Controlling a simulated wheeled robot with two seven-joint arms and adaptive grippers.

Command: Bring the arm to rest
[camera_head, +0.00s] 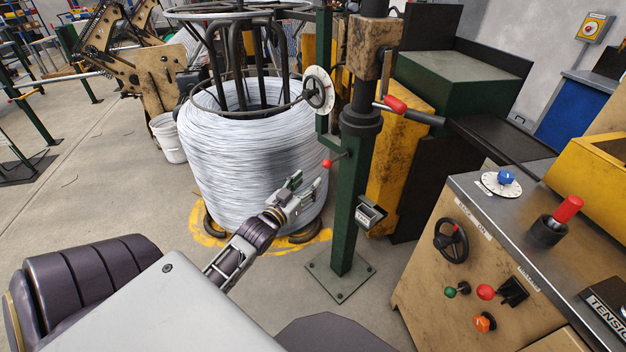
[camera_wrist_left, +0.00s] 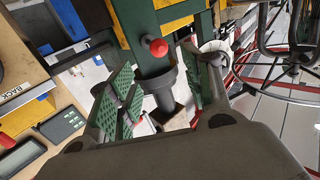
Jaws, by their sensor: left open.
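My left arm reaches forward from the bottom left in the head view. Its left gripper (camera_head: 307,187) is open and empty, in front of the wire coil and just left of the green post. In the left wrist view the two green-padded fingers (camera_wrist_left: 165,92) stand apart with nothing held between them. A red ball knob (camera_head: 327,163) on the post shows just above the gripper. A red ball knob also shows beyond the fingers in the left wrist view (camera_wrist_left: 155,46). My right gripper is in neither view.
The large wire coil (camera_head: 250,150) stands close behind the gripper. The green post (camera_head: 349,215) with a handwheel (camera_head: 318,91) is close on its right. A tan control console (camera_head: 470,250) with knobs fills the right. Bare floor lies to the left, with a white bucket (camera_head: 168,138).

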